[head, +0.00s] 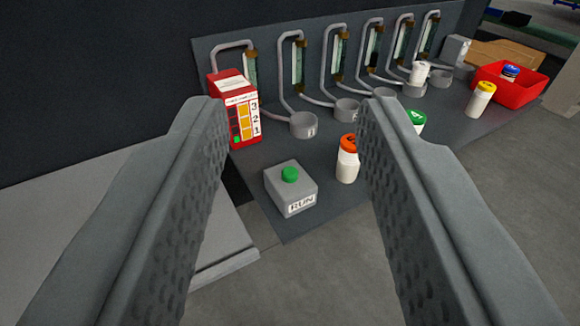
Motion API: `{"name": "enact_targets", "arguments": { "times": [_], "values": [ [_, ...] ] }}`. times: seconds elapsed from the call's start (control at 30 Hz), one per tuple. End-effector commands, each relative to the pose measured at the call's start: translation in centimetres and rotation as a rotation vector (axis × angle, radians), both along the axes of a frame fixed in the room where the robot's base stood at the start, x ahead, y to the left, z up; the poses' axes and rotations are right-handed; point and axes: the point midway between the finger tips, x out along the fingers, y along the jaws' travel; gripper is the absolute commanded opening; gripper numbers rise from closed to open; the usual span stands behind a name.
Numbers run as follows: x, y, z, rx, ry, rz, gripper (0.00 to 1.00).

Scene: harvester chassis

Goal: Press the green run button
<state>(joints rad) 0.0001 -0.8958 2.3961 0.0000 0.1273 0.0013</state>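The green run button (290,174) sits on top of a small grey box (291,192) with "RUN" written on its front. The box stands near the front left corner of a dark grey panel. My gripper (285,105) is open and empty, with its two fingers wide apart on either side of the picture. The button and its box show between the fingers, farther off and not touching them. Nothing covers the button.
A red box (234,112) with numbers stands left of the button. A bottle with an orange cap (347,160) stands close on its right, and a green-capped bottle (416,121) is partly behind my right finger. Grey cups (303,125) with tubes line the back. A red tray (509,88) is far right.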

Motion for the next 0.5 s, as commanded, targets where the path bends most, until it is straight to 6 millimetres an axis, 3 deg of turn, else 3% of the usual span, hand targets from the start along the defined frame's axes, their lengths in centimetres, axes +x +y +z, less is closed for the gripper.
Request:
{"name": "enact_targets", "arguments": {
  "times": [0.03, 0.2, 0.5],
  "values": [
    [0.3, 0.0, 0.0, 0.002, 0.012, 0.000, 0.28],
    [2.5, 0.0, 0.0, 0.015, 0.097, -0.003, 0.00],
    [7.8, -0.1, -0.5, 0.051, 0.326, -0.014, 0.00]
  ]
}}
